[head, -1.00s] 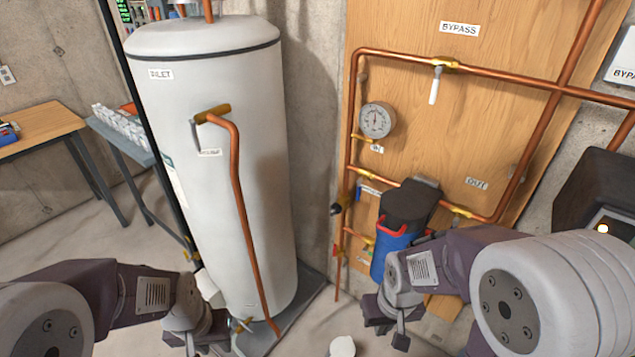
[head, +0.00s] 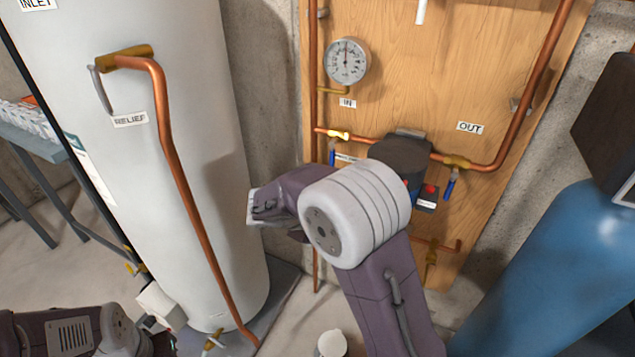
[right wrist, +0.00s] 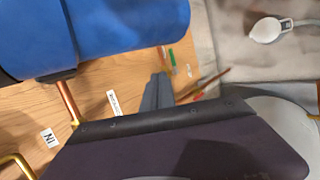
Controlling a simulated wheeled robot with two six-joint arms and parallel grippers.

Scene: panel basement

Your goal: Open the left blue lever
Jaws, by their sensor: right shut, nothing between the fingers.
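The left blue lever (head: 332,157) hangs down below a brass valve (head: 338,135) on the copper pipe, under the IN label, left of the dark filter head. A second blue lever (head: 450,184) hangs at the right under the OUT label. My right arm reaches in front of the panel, and its gripper is hidden in the head view. In the right wrist view my right gripper (right wrist: 157,90) is shut and empty, near a white tag (right wrist: 114,102). I cannot make out the left lever there. My left gripper (head: 160,343) is only partly visible at the bottom left.
A white tank (head: 205,180) with a copper relief pipe (head: 175,180) stands left of the panel. A blue tank (head: 540,270) stands at the right. The blue filter housing (right wrist: 120,30) is close in the right wrist view. A round gauge (head: 346,62) is above the valves.

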